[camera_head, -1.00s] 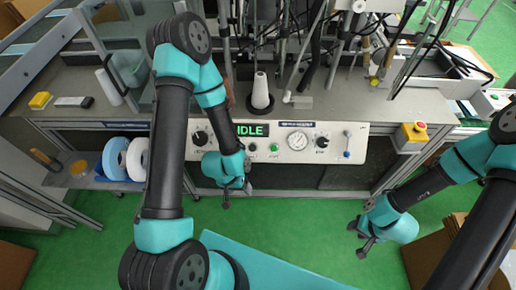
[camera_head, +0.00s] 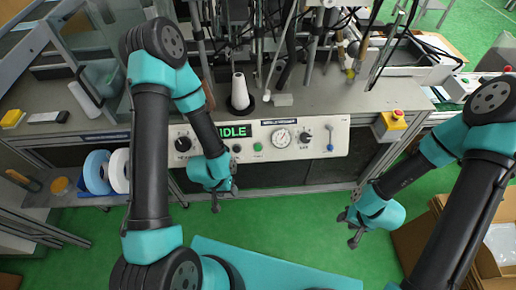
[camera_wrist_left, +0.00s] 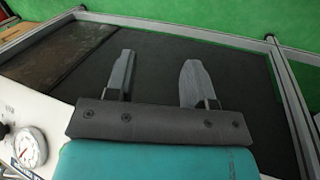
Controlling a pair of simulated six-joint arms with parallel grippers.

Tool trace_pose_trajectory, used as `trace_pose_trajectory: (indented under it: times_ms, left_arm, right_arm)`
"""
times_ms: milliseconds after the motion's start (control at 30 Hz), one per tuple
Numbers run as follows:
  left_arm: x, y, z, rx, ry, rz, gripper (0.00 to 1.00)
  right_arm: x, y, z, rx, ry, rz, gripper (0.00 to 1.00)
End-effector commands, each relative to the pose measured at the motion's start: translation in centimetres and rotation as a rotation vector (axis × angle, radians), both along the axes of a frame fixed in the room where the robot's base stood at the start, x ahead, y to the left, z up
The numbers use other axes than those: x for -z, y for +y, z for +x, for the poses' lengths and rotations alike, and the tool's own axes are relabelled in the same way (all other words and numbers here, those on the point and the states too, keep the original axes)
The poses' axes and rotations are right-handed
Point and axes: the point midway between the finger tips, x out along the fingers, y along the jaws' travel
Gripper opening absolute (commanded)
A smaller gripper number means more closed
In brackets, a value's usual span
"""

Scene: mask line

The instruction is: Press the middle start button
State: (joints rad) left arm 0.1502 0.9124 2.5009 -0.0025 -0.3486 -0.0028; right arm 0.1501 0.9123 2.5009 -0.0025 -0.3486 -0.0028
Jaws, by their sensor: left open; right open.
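The white control panel (camera_head: 318,148) faces me along the front of the bench. A green round button (camera_head: 258,146) sits near its middle, below the screen (camera_head: 234,131) that reads IDLE. A darker round button (camera_head: 236,149) is just left of it. My left gripper (camera_head: 224,199) is open and empty, below and left of the green button and apart from it. Its two spread fingers (camera_wrist_left: 157,78) show in the left wrist view over a dark surface, and no button shows between them. My right gripper (camera_head: 350,228) is open and empty over the green floor, below the panel's right end.
The panel also carries a dial gauge (camera_head: 283,138), a black knob (camera_head: 183,144) and a blue-tipped lever (camera_head: 330,139). The gauge shows at the lower left wrist view (camera_wrist_left: 29,148). A yellow box with a red button (camera_head: 391,121) is at right. A white cone (camera_head: 239,91) stands on the bench.

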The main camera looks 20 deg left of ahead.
Motion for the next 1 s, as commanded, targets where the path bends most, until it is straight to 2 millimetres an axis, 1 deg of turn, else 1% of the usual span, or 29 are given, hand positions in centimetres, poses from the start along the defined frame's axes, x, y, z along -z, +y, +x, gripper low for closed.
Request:
trace_pose_trajectory:
  times_ms: [33,67,500,1000]
  left_arm:
    - [0.00,0.00,0.00,0.000,0.000,0.000,0.44]
    - [0.00,0.00,0.00,0.000,0.000,0.000,0.41]
    - [0.00,0.00,0.00,0.000,0.000,0.000,0.00]
    - [0.00,0.00,0.00,0.000,0.000,0.000,0.00]
  right_arm:
    - [0.00,0.00,0.00,0.000,0.000,0.000,0.43]
    - [0.00,0.00,0.00,0.000,0.000,0.000,0.43]
    - [0.00,0.00,0.00,0.000,0.000,0.000,0.43]
    - [0.00,0.00,0.00,0.000,0.000,0.000,0.43]
